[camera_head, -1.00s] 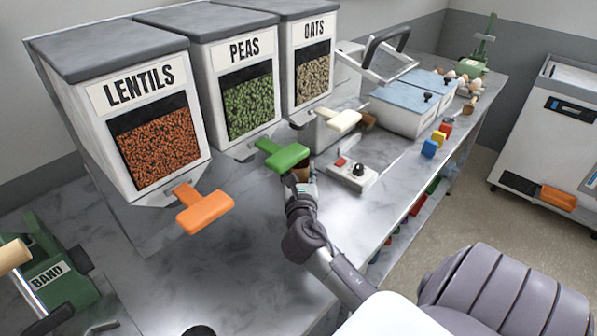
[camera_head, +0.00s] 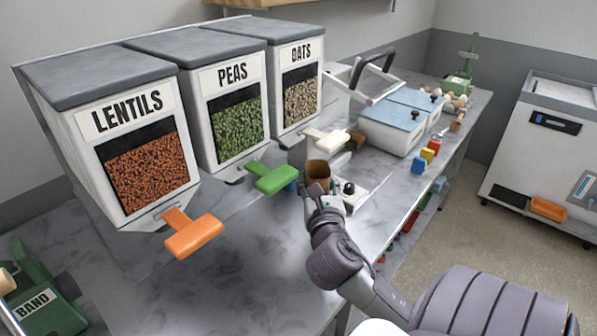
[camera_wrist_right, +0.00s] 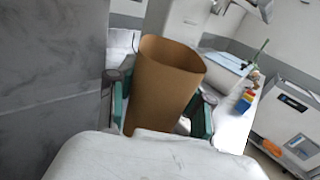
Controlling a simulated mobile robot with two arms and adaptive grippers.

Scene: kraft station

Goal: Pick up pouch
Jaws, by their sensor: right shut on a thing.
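The brown kraft pouch (camera_head: 318,174) stands upright with its open mouth up, in front of the oats dispenser. It also fills the middle of the right wrist view (camera_wrist_right: 163,88). My right gripper (camera_head: 319,190) is shut on the pouch, with one green-padded finger on each side of it in the wrist view (camera_wrist_right: 160,107). The pouch shows above the counter, but its bottom is hidden by my gripper. My left gripper is not in view.
Lentils (camera_head: 118,150), peas (camera_head: 222,110) and oats (camera_head: 290,85) dispensers line the back, with orange (camera_head: 193,236), green (camera_head: 272,178) and white (camera_head: 327,139) handles jutting out nearby. A sealer-like device (camera_head: 352,192) sits right behind my gripper. Blue-lidded bins (camera_head: 392,128) stand farther right.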

